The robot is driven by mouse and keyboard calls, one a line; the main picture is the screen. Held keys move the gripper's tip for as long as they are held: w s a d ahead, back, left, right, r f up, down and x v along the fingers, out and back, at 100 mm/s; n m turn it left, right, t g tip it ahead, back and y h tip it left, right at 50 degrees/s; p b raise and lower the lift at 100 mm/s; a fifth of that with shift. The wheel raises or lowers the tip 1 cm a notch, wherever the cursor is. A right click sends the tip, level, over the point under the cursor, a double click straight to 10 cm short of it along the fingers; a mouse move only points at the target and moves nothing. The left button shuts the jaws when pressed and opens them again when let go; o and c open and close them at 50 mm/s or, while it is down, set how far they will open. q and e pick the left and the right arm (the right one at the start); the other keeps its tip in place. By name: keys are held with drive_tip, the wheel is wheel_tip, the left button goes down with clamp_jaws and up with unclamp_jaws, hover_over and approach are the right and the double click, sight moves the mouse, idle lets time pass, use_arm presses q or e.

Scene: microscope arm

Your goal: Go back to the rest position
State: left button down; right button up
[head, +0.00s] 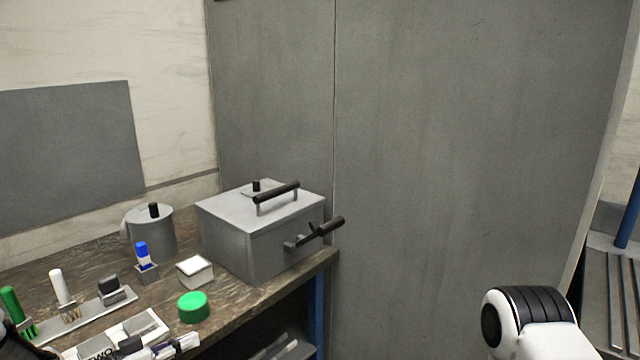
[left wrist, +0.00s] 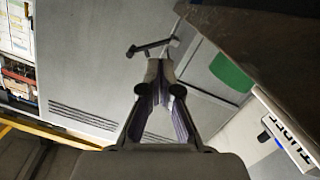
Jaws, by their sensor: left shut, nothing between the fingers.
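My left gripper (head: 180,345) shows at the bottom edge of the head view, in front of the table's near side, partly cut off by the frame. In the left wrist view my left gripper (left wrist: 163,75) has its two purple-grey fingers together at the tips, with nothing held between them. My right gripper is not in view. Only a white and black part of my right arm (head: 530,318) shows at the lower right of the head view.
The table (head: 235,295) holds a grey metal box (head: 225,237) with black handles, a grey pot (head: 153,235), a green round object (head: 193,306), a small white block (head: 195,270) and a rack (head: 85,312) with tools. Grey panels stand behind. A shelf (head: 610,290) stands far right.

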use_arm(q)
drive_tip(key=s+d+f+n+g+y+b, duration=0.1)
drive_tip(key=s+d+f+g+y, duration=0.15)
drive_tip(key=s+f, duration=0.5)
drive_tip(key=s+d+f+n+g+y+b, duration=0.1)
drive_tip(key=s+d+f+g, duration=0.2)
drive_tip(key=f, duration=0.7)
drive_tip(key=s+d+f+n+g+y+b, duration=0.1)
drive_tip(key=s+d+f+n+y, duration=0.1)
drive_tip(key=s+f, duration=0.5)
drive_tip(key=s+a+f+g+y, duration=0.2)
drive_tip(key=s+a+y, duration=0.1)
drive_tip(key=s, duration=0.5)
drive_tip(key=s+a+f+n+g+y, duration=0.1)
drive_tip(key=s+a+f+g+y, duration=0.2)
drive_tip(key=s, duration=0.5)
drive_tip(key=shift+s+a, duration=0.2)
drive_tip(key=shift+s, duration=0.1)
use_arm(e)
wheel_tip(320, 180, down, 4)
drive_tip(key=shift+r, duration=0.2)
use_arm(q)
drive_tip(key=shift+f, duration=0.1)
